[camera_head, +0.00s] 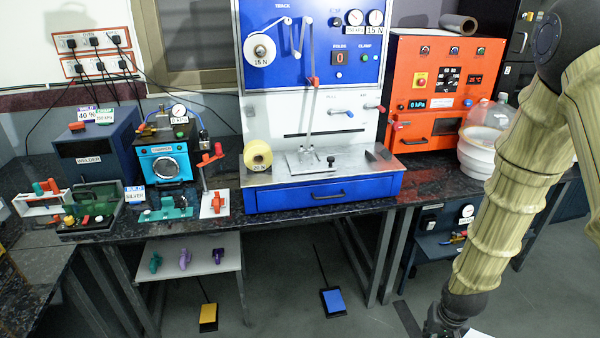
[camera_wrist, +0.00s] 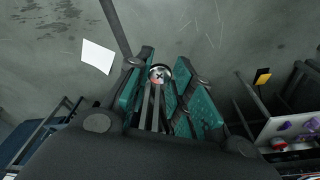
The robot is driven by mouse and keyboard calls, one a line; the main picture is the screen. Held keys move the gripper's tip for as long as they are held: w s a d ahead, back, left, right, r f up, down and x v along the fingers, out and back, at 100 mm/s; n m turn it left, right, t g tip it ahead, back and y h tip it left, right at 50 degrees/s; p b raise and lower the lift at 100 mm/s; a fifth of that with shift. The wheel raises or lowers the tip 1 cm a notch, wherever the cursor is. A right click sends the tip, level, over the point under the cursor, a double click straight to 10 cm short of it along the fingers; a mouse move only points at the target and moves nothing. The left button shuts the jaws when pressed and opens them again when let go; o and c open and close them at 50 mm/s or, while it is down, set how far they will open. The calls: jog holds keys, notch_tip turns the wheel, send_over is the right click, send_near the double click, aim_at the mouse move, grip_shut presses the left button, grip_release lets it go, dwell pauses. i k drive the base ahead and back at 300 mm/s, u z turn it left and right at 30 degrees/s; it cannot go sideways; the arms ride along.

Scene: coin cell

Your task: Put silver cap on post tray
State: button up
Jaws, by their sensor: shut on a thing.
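My gripper (camera_wrist: 160,82) points down over the grey floor. Its teal-padded fingers are shut on a small round silver piece with a dark cross mark, which looks like the silver cap (camera_wrist: 159,73). In the head view my gripper (camera_head: 446,322) is at the bottom edge, right of centre, partly cut off, and its fingertips and the cap do not show. I cannot tell for sure which thing is the post tray. A small teal fixture (camera_head: 166,209) stands by a "SILVER" sign (camera_head: 135,194) on the dark bench at left, far from my gripper.
A white rack (camera_head: 40,203) and a green case (camera_head: 90,212) stand at the bench's left end. A blue and white press (camera_head: 323,190) fills the middle. A low shelf (camera_head: 205,251) holds small coloured pieces. Yellow (camera_head: 208,317) and blue (camera_head: 333,302) pedals lie on the floor.

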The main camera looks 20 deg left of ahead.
aim_at(166, 211)
jog(key=k, duration=0.85)
jog(key=u, duration=1.5)
jog(key=i, duration=2.2)
